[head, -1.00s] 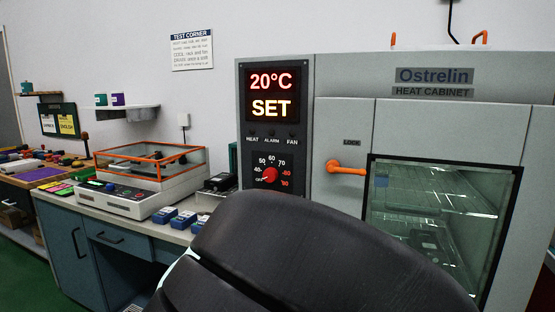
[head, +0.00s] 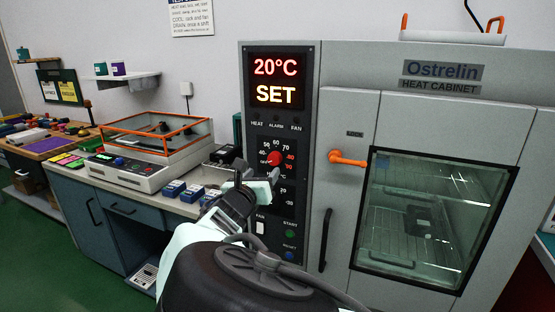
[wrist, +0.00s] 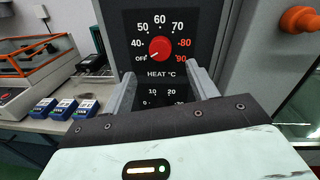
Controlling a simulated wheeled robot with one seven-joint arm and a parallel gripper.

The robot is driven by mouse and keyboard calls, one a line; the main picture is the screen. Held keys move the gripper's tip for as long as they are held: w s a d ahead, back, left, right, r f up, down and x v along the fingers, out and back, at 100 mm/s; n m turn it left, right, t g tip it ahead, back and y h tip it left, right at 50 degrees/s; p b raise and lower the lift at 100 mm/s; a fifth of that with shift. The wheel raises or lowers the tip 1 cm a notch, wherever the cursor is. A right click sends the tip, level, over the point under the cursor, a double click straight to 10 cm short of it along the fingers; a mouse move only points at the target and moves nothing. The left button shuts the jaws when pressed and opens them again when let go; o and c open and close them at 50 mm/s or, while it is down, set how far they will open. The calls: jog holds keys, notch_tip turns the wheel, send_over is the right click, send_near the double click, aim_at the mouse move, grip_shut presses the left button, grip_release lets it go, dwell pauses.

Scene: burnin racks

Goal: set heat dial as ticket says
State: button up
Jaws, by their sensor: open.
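The red heat dial (head: 274,158) is on the dark control panel of the heat cabinet (head: 440,95). In the wrist view the dial (wrist: 160,48) sits inside a scale marked OFF, 40, 50, 60, 70, 80 and 90, with 80 and 90 in red. Its pale pointer mark appears to aim at OFF. The display (head: 275,80) reads 20°C and SET. My gripper (head: 262,180) is just below the dial, open and apart from it. In the wrist view its fingers (wrist: 163,88) stand apart at either side below the dial. No ticket is readable in these frames.
A second dial scale (wrist: 163,97) lies below, partly hidden by my gripper. Green START (head: 290,224) and blue RESET (head: 289,256) buttons are lower down. An orange lock handle (head: 347,158) sticks out at right. Small blue boxes (head: 183,191) stand on the bench at left.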

aim_at(273, 160)
jog(key=p+x, duration=0.1)
jog(key=x, duration=0.7)
jog(key=shift+w+f+p, duration=0.1)
jog(key=shift+w+p, duration=0.05)
jog(key=shift+p, duration=0.15)
jog(key=c, duration=1)
